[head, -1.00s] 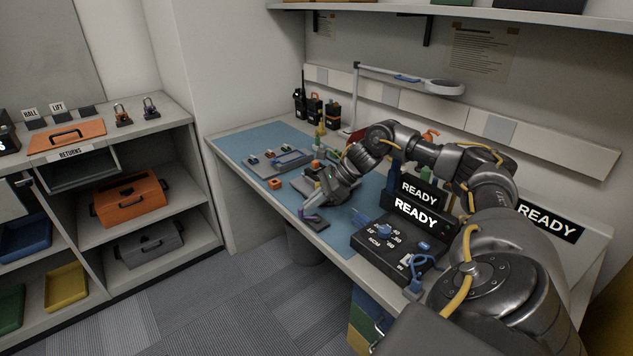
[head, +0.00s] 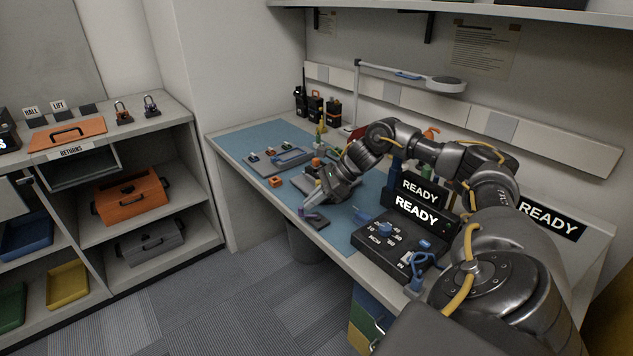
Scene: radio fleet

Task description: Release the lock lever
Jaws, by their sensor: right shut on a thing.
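A purple lever (head: 311,213) sits on a small dark base (head: 318,222) at the front edge of the blue mat on the workbench. My right gripper (head: 313,203) reaches down to it from above and behind. It is shut on the purple lever, though the fingers and wrist partly hide the contact. My left gripper is out of view.
A black console (head: 396,245) with knobs and a READY sign stands to the right on the bench. An orange block (head: 274,182) and a grey tray (head: 281,161) lie to the left. A bin (head: 304,244) stands below the front edge.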

